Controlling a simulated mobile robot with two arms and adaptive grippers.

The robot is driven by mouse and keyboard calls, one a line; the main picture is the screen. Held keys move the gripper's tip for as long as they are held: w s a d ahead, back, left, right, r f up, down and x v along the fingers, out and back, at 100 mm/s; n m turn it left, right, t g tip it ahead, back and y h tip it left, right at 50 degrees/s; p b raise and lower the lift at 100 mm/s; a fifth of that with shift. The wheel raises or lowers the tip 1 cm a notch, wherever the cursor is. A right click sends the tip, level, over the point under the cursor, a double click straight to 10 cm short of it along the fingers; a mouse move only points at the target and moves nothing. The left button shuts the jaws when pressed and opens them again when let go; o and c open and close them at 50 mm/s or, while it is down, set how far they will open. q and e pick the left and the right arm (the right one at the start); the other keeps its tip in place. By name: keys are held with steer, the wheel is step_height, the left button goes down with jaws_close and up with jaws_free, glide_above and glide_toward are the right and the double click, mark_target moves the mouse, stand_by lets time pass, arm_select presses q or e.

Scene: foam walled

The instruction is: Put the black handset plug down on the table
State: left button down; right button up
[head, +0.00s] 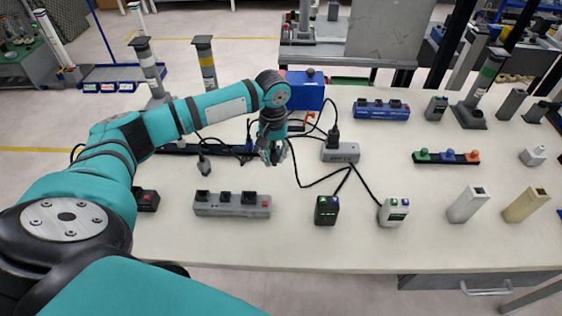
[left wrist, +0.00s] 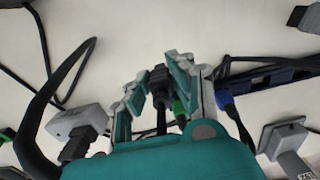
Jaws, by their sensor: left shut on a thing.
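My left gripper (head: 273,156) is above the middle of the white table (head: 290,245) in the head view. In the left wrist view my left gripper (left wrist: 158,80) is shut on a black plug (left wrist: 158,82), with a dark cable running from it. This appears to be the black handset plug; in the head view the fingers mostly hide it. I cannot tell its exact height above the table. My right gripper is not in view.
A grey socket strip (head: 342,152) with an upright black plug (head: 333,137) stands right of the gripper, with loose cables around it. A longer grey strip (head: 232,205) lies in front. A white unit (head: 393,212) is front right. Bare tabletop shows around (head: 290,230).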

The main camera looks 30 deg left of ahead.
arm_select(q)
steer(key=shift+w+d+f, duration=0.1)
steer(key=shift+w+d, duration=0.15)
steer(key=shift+d, duration=0.6)
steer(key=shift+f+p, duration=0.3)
steer(key=shift+f, duration=1.5)
steer(key=shift+f, duration=0.1)
steer(key=c, duration=1.2)
jaws_free()
steer(key=shift+o, duration=0.2)
step_height(320, 180, up, 12)
steer(key=shift+b, duration=0.45)
